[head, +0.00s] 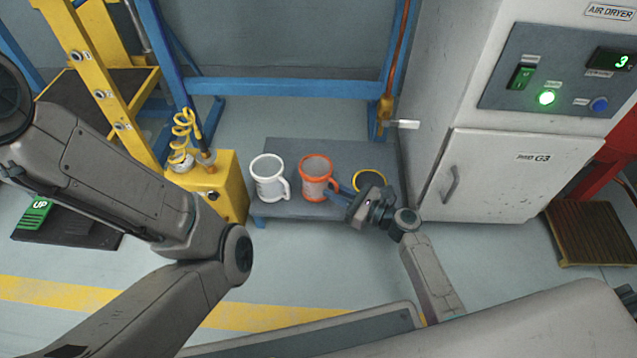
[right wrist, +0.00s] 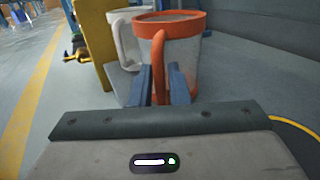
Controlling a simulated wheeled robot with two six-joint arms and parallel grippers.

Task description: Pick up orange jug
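The orange jug (head: 316,172) has clear walls, an orange rim and an orange handle. It stands upright on a low grey bench (head: 290,148), between a white jug (head: 268,178) and a yellow-rimmed jug (head: 369,179). My right gripper (head: 335,192) reaches in from the right at the orange jug's handle. In the right wrist view the orange jug (right wrist: 188,50) is close ahead, and the two fingers of the right gripper (right wrist: 161,84) lie close against both sides of its handle. The gripper looks shut on it. My left arm shows, but its gripper is out of view.
A yellow box (head: 225,185) with a coiled yellow hose stands left of the bench. A white air dryer cabinet (head: 490,185) stands at the right. A blue frame (head: 290,87) runs behind. My right gripper partly covers the yellow-rimmed jug.

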